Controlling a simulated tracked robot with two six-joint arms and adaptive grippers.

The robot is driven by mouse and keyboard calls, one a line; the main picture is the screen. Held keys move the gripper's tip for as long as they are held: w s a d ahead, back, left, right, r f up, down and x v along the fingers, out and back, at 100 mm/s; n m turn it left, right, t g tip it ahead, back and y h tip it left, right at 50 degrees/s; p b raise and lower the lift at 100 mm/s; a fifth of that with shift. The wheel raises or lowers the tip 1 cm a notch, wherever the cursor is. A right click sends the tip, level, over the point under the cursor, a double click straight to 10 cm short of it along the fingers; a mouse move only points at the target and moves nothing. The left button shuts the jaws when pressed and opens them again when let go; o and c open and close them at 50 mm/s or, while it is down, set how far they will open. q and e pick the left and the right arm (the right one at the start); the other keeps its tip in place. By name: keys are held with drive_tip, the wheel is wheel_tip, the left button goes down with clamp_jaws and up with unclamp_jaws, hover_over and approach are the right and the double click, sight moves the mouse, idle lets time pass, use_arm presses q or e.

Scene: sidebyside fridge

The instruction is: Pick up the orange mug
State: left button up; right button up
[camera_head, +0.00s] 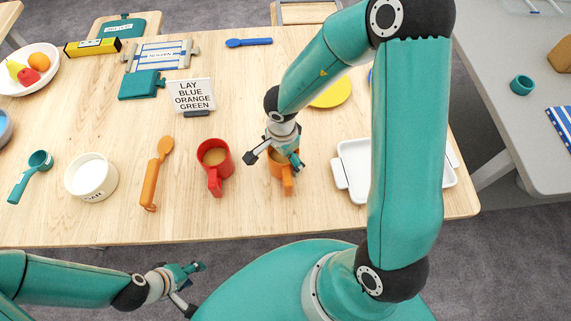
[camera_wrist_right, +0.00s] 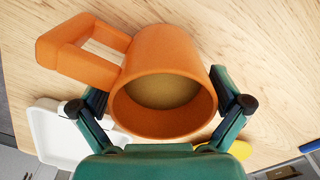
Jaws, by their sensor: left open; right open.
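The orange mug (camera_head: 283,181) stands on the wooden table, partly hidden under my right gripper (camera_head: 271,158) in the head view. In the right wrist view the orange mug (camera_wrist_right: 165,85) fills the middle, with a brownish inside and its handle to the upper left. My right gripper (camera_wrist_right: 168,112) is open, with one finger on each side of the mug's rim; I cannot tell whether the fingers touch it. My left gripper (camera_head: 186,287) is open and empty, low at the left, off the table's front edge.
A red mug (camera_head: 214,160) stands just left of the orange mug. A white tray (camera_head: 357,190) lies to its right, partly behind my arm. A yellow plate (camera_head: 334,94), a sign (camera_head: 193,95) and an orange spoon (camera_head: 152,178) are also on the table.

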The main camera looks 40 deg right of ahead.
drive_tip(key=c, duration=1.4)
drive_tip(key=shift+r, duration=0.1)
drive_tip(key=shift+c, duration=0.2)
